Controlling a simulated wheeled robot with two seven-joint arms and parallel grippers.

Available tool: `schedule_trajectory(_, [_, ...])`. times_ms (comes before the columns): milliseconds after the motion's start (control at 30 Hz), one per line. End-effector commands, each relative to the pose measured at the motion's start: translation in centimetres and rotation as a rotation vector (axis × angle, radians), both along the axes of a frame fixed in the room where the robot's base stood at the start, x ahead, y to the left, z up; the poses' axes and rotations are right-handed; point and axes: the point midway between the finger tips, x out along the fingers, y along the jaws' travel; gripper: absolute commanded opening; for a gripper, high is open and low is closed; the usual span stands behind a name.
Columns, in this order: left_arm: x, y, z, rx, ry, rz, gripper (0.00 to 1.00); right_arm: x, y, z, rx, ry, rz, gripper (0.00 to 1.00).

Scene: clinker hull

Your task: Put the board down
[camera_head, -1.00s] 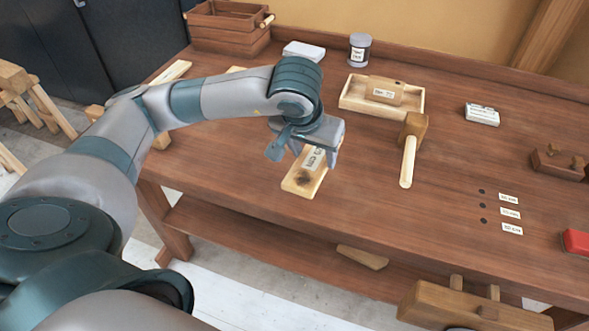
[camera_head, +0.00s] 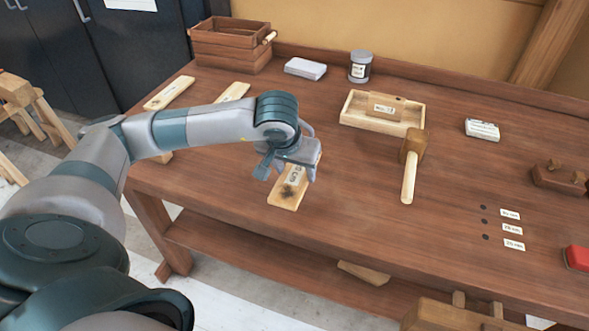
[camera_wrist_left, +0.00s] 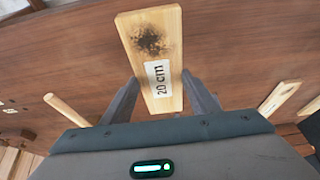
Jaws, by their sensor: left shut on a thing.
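The board (camera_head: 286,196) is a short pale wooden piece with a dark scorched knot and a white label, which reads "20 cm" in the left wrist view (camera_wrist_left: 152,38). My left gripper (camera_head: 294,172) is shut on the board, with one finger along each long edge near the label. The board is over the left front part of the workbench (camera_head: 350,235). I cannot tell whether its underside touches the bench top. The gripper and wrist hide the board's far end in the head view. My right gripper is not in view.
A wooden mallet (camera_head: 410,170) lies right of the board, and a shallow tray (camera_head: 352,108) holding a labelled block is behind it. Two other pale boards (camera_head: 168,93) (camera_head: 233,92) lie at the back left, near a wooden crate (camera_head: 232,48). The bench front centre is clear.

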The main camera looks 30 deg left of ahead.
Motion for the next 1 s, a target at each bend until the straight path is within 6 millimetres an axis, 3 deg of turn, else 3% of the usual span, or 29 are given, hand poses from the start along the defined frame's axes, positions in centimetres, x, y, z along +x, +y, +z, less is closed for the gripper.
schedule_trajectory(133, [2.4,1.8,-1.4,0.000,0.004,0.006,0.29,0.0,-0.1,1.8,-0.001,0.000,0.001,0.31])
schedule_trajectory(400, [5.2,3.7,-3.6,-0.001,0.001,0.002,0.29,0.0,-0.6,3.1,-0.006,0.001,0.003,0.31])
schedule_trajectory(800, [5.5,3.9,-4.0,-0.001,-0.001,0.000,0.29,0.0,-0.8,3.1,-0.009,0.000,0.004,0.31])
schedule_trajectory(1000, [5.4,3.8,-5.3,-0.001,0.004,0.001,0.29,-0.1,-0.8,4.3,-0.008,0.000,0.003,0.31])
